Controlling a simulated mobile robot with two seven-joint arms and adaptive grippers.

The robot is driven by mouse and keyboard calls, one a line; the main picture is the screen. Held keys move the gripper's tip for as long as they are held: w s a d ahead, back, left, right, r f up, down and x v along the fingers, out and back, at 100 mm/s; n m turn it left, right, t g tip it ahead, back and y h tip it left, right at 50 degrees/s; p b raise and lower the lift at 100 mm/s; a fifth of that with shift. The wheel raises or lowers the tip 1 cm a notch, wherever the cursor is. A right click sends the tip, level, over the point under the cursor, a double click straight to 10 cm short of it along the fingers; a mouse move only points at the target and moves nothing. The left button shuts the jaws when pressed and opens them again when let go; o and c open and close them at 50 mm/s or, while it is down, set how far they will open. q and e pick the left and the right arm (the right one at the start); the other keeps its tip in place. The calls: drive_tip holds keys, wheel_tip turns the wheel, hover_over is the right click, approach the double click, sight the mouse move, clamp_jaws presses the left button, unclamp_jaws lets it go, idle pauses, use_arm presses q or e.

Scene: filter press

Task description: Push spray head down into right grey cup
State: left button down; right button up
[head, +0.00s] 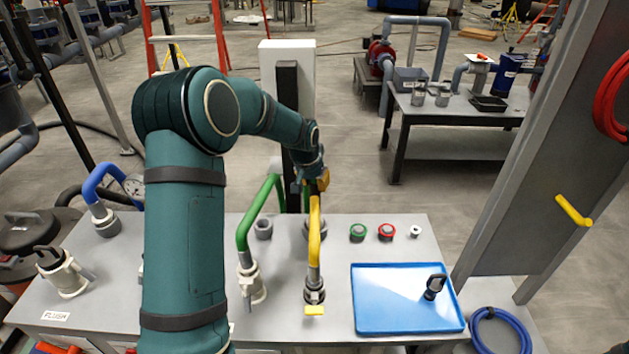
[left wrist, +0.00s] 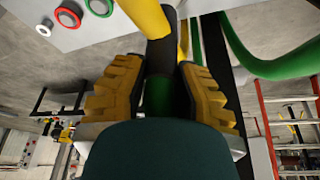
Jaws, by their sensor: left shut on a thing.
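My left gripper (head: 321,183) is above the back of the grey bench, behind the top of the yellow bent pipe (head: 314,228). In the left wrist view its yellow fingers (left wrist: 160,85) are shut on a dark cylinder (left wrist: 160,56) with a green lower part, which I take to be the spray head. The yellow pipe also shows there (left wrist: 146,16), crossing beside the cylinder's top. The right grey cup (head: 306,229) is at the bench's back, partly hidden by the yellow pipe. The left grey cup (head: 264,230) is beside the green pipe. I cannot tell whether the head touches the cup.
A green bent pipe (head: 243,235) stands left of the yellow one. A blue tray (head: 385,310) holds a black-handled item (head: 435,285). Green (head: 358,232) and red (head: 387,231) buttons are right of the cups. A grey panel (head: 530,170) rises at the right.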

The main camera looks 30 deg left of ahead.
sight(314, 191)
use_arm(q)
drive_tip(key=shift+f+b, duration=1.15)
drive_tip(key=shift+f, duration=0.65)
drive_tip(key=c, duration=0.7)
unclamp_jaws()
drive_tip(key=shift+c, duration=0.2)
drive_tip(key=v, duration=1.2)
